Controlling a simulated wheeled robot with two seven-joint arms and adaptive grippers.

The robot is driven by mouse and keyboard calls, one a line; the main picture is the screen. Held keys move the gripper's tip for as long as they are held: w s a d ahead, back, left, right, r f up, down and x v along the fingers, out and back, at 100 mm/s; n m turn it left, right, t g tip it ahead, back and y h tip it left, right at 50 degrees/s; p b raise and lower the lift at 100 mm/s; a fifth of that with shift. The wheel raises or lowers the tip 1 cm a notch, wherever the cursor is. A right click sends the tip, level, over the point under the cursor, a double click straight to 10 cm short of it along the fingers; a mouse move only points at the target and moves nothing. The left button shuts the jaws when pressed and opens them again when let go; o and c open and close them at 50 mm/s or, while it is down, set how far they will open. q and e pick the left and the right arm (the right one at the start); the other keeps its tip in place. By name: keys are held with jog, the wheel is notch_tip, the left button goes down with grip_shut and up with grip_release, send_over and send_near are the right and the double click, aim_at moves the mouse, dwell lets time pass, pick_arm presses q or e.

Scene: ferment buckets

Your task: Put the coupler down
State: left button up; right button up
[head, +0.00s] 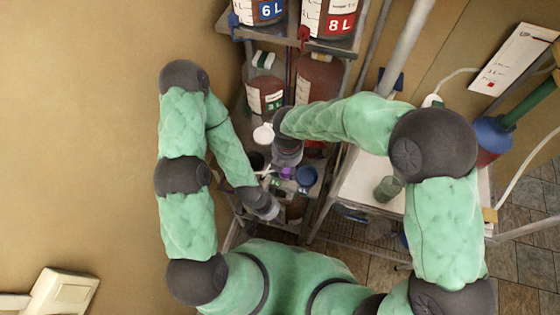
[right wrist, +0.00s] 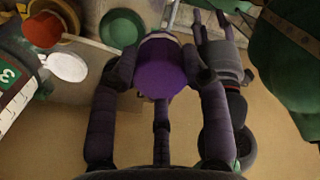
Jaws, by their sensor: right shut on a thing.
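A purple round-faced piece (right wrist: 162,68), which I take to be the coupler, sits between the fingertips of my right gripper (right wrist: 160,75) in the right wrist view. The right gripper is shut on it. In the head view the purple piece (head: 288,173) shows just below my right gripper (head: 287,163), in front of the rack. My left gripper (head: 268,210) is lower, near the rack's lower part. It also shows beside the purple piece in the right wrist view, but its jaw opening is unclear.
The rack holds labelled buckets, including a blue-labelled one (head: 260,10), a red-labelled one (head: 328,18) and a green-labelled one (head: 266,92). A blue round cap (head: 306,176) is close to the right gripper. A pale cart (head: 360,190) with a green bottle (head: 386,189) stands at right.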

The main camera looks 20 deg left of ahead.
jog(key=w+a+f, duration=0.1)
jog(key=w+f, duration=0.1)
jog(key=w+a+f, duration=0.1)
jog(key=f, duration=0.1)
jog(key=w+a+f, duration=0.1)
jog(key=w+f, duration=0.1)
jog(key=shift+w+a+f, duration=0.1)
jog(key=shift+w+a, duration=0.1)
jog(key=shift+w, duration=0.15)
jog(key=shift+w+a+f, duration=0.15)
jog(key=shift+f, duration=0.2)
jog(key=shift+w+f, duration=0.1)
jog(key=shift+f, duration=1.4)
jog(key=shift+f, duration=0.15)
jog(key=o, duration=1.3)
jog(key=shift+c, duration=0.2)
